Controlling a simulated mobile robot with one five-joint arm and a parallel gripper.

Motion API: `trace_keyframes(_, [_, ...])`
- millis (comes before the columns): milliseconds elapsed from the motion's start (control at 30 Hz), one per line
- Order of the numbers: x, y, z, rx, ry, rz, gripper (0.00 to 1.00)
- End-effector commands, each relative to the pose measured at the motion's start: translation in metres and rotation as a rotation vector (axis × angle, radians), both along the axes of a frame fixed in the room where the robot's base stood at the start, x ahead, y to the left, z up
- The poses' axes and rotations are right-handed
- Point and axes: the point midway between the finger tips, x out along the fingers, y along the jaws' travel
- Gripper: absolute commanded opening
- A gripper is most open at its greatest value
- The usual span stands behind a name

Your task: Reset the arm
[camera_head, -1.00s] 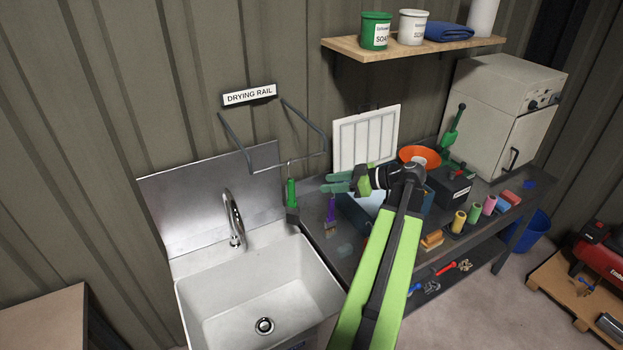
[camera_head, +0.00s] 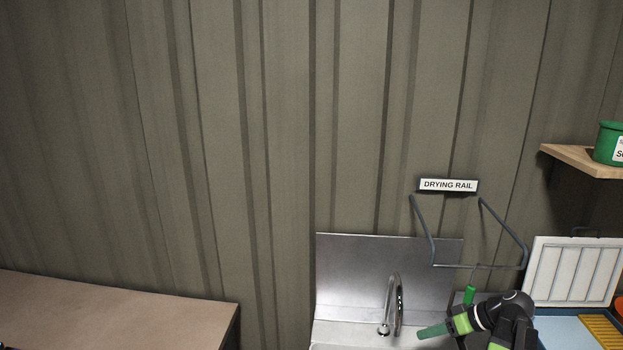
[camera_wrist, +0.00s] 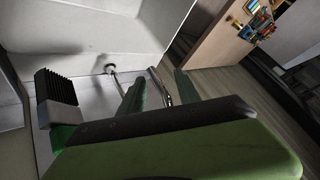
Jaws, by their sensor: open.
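My gripper (camera_head: 432,331) is at the bottom of the head view, with its green fingers pointing left in front of the sink's steel splashback. My black and green arm shows beside it at the bottom edge. In the wrist view, the two green fingers of my gripper (camera_wrist: 158,92) stand apart with nothing held between them. A green-handled brush (camera_head: 469,295) hangs from the drying rail (camera_head: 478,266), just above my gripper in the head view. Its dark bristles show left of the fingers in the wrist view (camera_wrist: 55,92).
A tap (camera_head: 397,302) rises from the sink left of my gripper. A white ribbed panel (camera_head: 571,271) and a shelf (camera_head: 583,160) with a green tub (camera_head: 610,143) are at right. A brown-topped bench (camera_head: 110,309) is at lower left.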

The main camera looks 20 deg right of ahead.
Motion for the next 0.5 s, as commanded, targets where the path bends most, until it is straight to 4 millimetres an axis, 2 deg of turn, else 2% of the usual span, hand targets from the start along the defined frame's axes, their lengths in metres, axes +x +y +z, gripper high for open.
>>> trace_keyframes(33, [0.015,0.041,-0.036,-0.005,0.092,0.024,0.40])
trace_keyframes(200, [0.042,0.150,-0.108,-0.096,0.387,0.012,0.40])
trace_keyframes(400, [0.047,0.261,-0.174,-0.307,0.596,-0.073,0.40])
trace_keyframes(500, [0.045,0.298,-0.192,-0.405,0.631,-0.127,0.40])
